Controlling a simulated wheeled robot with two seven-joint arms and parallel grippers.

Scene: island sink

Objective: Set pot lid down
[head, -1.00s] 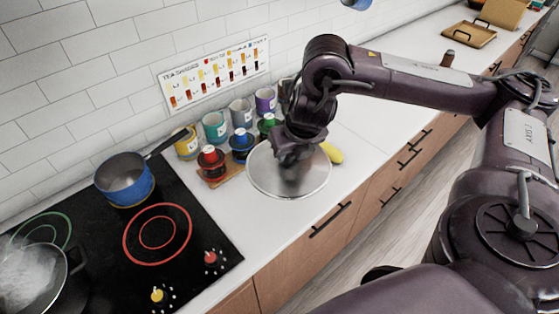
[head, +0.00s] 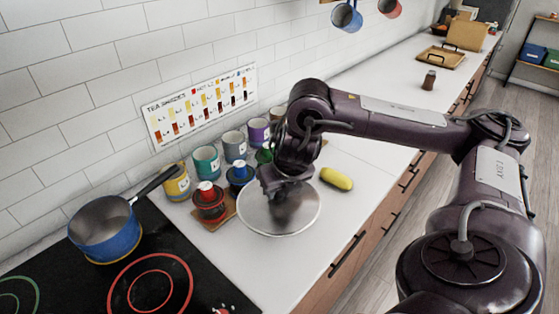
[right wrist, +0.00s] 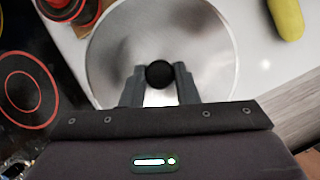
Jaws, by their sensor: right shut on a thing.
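The round glass-and-metal pot lid (head: 262,214) is at the white counter, right of the stove. In the right wrist view the lid (right wrist: 205,45) fills the middle, with its black knob (right wrist: 159,74) between my fingers. My right gripper (right wrist: 158,88) is shut on the knob. In the head view my right gripper (head: 284,190) is over the lid and hides part of it. The lid looks flat and at or very close to the counter; I cannot tell whether it touches. My left gripper is not in view.
A wooden tray (head: 222,217) with red and blue lidded jars is left of the lid. Several mugs (head: 207,160) stand behind. A yellow item (head: 336,179) lies to the right. A blue pot (head: 106,232) sits on the black stove (head: 77,289).

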